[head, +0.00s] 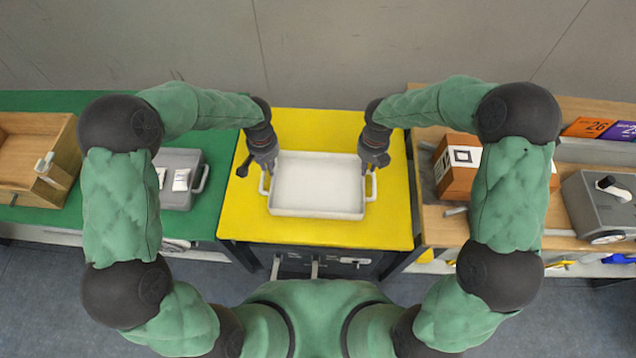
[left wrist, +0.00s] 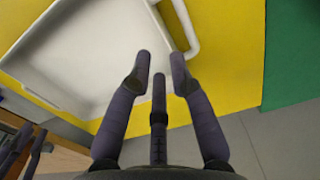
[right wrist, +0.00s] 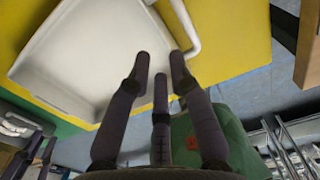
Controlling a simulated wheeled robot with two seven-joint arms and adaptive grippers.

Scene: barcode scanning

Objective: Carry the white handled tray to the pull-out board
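The white handled tray (head: 316,212) sits empty on the yellow tabletop (head: 315,232), with a loop handle at each short side. My left gripper (head: 267,167) is over the tray's left side by the handle. In the left wrist view its fingers (left wrist: 161,60) are apart, near the tray wall and the handle (left wrist: 182,25). My right gripper (head: 367,167) is over the right side by the other handle. In the right wrist view its fingers (right wrist: 161,60) are apart near that handle (right wrist: 182,25). I cannot tell whether any fingertip touches the tray. I cannot identify the pull-out board with certainty.
A green table (head: 225,150) at left holds a wooden box (head: 40,150) and a grey case (head: 182,195). A wooden bench (head: 440,225) at right holds an orange-brown box (head: 457,180) and a grey machine (head: 592,215). Dark drawers (head: 340,262) sit beneath the yellow top.

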